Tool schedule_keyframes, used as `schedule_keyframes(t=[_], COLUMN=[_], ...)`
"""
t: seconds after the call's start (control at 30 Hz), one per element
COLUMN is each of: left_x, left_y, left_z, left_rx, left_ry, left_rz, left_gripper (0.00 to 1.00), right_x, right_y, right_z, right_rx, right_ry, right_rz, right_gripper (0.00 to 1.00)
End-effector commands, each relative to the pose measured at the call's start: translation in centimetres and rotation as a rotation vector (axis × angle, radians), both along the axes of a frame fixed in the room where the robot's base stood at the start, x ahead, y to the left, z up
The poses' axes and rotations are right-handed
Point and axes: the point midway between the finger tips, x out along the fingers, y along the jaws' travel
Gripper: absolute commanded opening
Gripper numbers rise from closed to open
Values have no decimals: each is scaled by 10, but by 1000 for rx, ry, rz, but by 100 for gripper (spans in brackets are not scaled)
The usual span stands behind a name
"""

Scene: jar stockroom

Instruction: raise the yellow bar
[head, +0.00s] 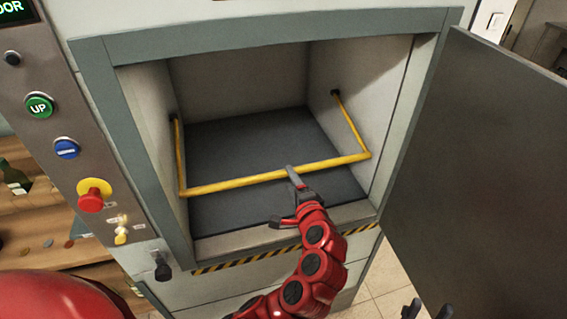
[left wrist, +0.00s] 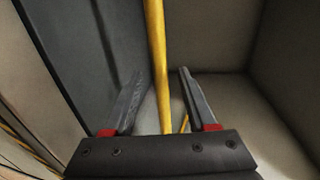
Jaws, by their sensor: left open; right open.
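The yellow bar (head: 235,183) is a U-shaped rail across the opening of a box-like lift compartment. Its two side arms run back to dark pivots on the side walls, and its front rail hangs low above the dark floor. My left gripper (head: 282,196) is open at the middle of the front rail, one finger overlapping it in the head view. In the left wrist view the bar (left wrist: 158,65) runs between the spread fingers of my left gripper (left wrist: 158,85), with gaps on both sides. My right gripper (head: 427,310) is open at the bottom right edge, away from the bar.
A grey door (head: 480,170) stands open on the right. A control panel on the left has a green UP button (head: 39,106), a blue button (head: 67,149) and a red stop knob (head: 91,198). Wooden shelves (head: 40,215) stand far left. The compartment holds nothing else visible.

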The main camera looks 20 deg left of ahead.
Motion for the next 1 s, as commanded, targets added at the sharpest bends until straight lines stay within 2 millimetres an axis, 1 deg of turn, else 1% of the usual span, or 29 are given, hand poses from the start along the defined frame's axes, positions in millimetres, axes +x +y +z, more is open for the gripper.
schedule_keyframes(t=[0.03, 0.1, 0.3, 0.5, 0.77, 0.8, 0.97, 1.0], left_x=[10, 22, 50, 62, 63, 63, 63, 63], left_y=[9, 18, 35, 42, 42, 42, 42, 42], left_z=[1, -3, -10, -14, -15, -15, -15, -15], left_rx=[-2, 1, 0, 1, 1, 1, 0, 0], left_ry=[4, 5, 1, 0, 0, 0, 0, 0], left_rz=[8, 7, 2, -1, -2, -2, -2, -2], left_gripper=[57, 57, 57, 57, 57, 55, 26, 19], right_x=[0, 0, 0, 0, 0, 0, 0, 0], right_y=[0, 0, 0, 0, 0, 0, 0, 0], right_z=[8, 12, 20, 23, 23, 23, 23, 23], right_rx=[0, 0, 0, 0, 0, 0, 0, 0], right_ry=[0, 0, 0, 0, 0, 0, 0, 0], right_rz=[0, 0, 0, 0, 0, 0, 0, 0], right_gripper=[46, 46, 46, 46, 46, 46, 46, 46])
